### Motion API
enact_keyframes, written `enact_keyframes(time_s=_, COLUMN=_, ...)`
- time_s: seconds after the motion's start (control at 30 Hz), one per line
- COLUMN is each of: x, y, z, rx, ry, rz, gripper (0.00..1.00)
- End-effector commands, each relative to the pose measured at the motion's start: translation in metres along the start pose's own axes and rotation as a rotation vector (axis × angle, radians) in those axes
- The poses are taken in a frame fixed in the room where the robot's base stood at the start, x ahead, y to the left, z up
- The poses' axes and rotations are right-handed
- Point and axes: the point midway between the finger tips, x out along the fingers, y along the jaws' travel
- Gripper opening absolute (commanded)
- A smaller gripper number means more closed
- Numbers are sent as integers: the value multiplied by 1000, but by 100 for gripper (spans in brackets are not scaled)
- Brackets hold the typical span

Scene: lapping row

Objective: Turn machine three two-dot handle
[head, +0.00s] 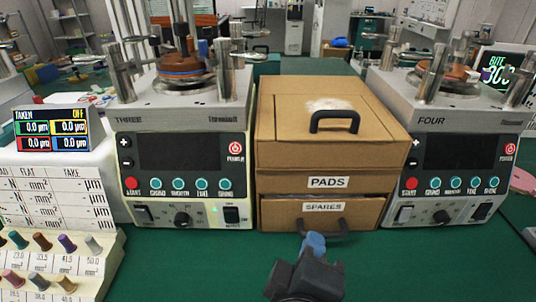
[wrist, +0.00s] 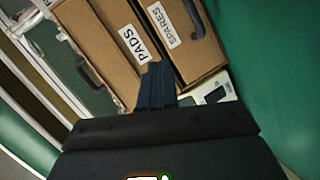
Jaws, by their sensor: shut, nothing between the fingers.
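Machine three (head: 180,110) stands at the left in the head view, a pale grey bench machine with THREE on its front. Its top carries a round plate (head: 184,82) with a brown and blue stack, several upright metal cylinders and bar-like arms. I cannot make out dots on any handle. A dark knob (head: 182,219) sits low on its front panel. My gripper (head: 314,243) is shut and empty, low in front of the cardboard drawers, right of machine three and apart from it. Its blue fingers (wrist: 156,86) also show closed together in the wrist view.
A cardboard drawer box (head: 323,110), labelled PADS and SPARES, stands between machine three and machine four (head: 449,115). A readout display (head: 52,129) and a rack of coloured pegs (head: 70,255) stand left. The green bench (head: 200,265) is clear in front.

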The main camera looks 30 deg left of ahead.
Motion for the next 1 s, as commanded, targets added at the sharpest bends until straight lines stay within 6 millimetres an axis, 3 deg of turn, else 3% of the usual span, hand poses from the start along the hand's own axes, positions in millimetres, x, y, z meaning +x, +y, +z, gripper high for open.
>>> enact_keyframes(time_s=0.03, x=0, y=20, z=-26, rx=-34, ry=7, rz=18, gripper=0)
enact_keyframes(time_s=0.17, x=-6, y=61, z=-80, rx=-120, ry=-11, rz=52, gripper=0)
enact_keyframes(time_s=0.3, x=-25, y=106, z=-136, rx=-193, ry=-36, rz=86, gripper=0)
enact_keyframes(time_s=0.5, x=-60, y=157, z=-195, rx=-250, ry=-74, rz=116, gripper=0)
enact_keyframes(time_s=0.6, x=-73, y=171, z=-210, rx=-262, ry=-87, rz=121, gripper=0)
enact_keyframes(time_s=0.77, x=-79, y=180, z=-218, rx=-269, ry=-98, rz=122, gripper=0)
enact_keyframes(time_s=1.0, x=-50, y=183, z=-215, rx=-270, ry=-102, rz=121, gripper=0)
